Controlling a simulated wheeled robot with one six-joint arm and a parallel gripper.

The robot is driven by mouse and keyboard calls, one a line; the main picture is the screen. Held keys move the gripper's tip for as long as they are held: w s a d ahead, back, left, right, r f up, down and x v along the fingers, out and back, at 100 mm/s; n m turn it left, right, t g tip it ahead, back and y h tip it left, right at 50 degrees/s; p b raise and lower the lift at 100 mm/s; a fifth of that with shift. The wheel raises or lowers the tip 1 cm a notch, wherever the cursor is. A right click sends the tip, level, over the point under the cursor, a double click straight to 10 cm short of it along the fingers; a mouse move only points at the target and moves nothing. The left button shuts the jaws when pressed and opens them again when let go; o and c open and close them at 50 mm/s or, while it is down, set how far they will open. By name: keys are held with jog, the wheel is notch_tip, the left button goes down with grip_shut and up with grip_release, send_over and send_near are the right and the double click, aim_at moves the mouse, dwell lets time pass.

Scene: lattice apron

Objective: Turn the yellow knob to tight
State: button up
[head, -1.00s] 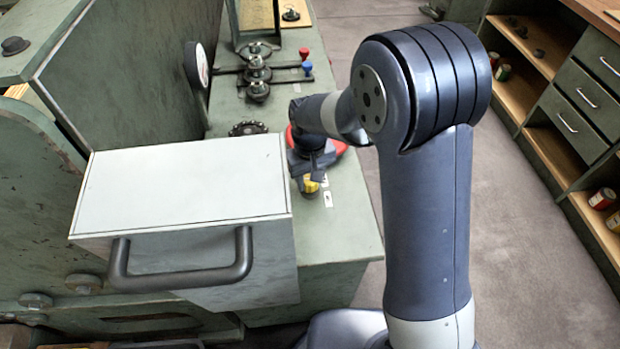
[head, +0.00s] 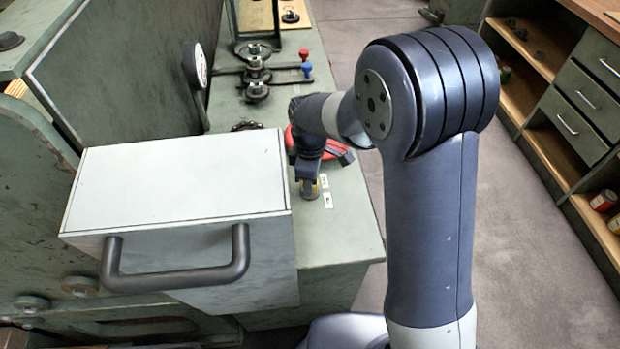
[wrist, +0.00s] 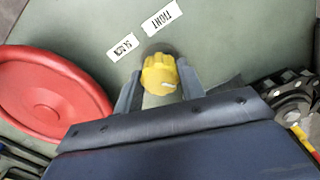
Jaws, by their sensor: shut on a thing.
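The yellow knob (wrist: 158,72) sits between the two fingers of my gripper (wrist: 160,86) in the wrist view, and the gripper is shut on it. A short white mark shows on the knob's lower right side. The white TIGHT label (wrist: 162,17) lies on the green surface just beyond the knob. A second white label (wrist: 122,46), seemingly SLACK, lies to the left of it. In the head view my gripper (head: 308,178) points down over the knob, which is mostly hidden. The two labels are too small to read there.
A red handwheel (wrist: 55,95) is close on the left in the wrist view. A dark toothed part (wrist: 290,98) is close on the right. In the head view a pale box with a black handle (head: 175,268) stands left of my gripper.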

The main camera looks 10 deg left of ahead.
jog(key=n, duration=0.5)
jog(key=shift+w+n, duration=0.1)
jog(key=shift+n, duration=2.5)
jog(key=o, duration=1)
notch_tip(320, 180, up, 11)
jog(key=shift+f, duration=0.1)
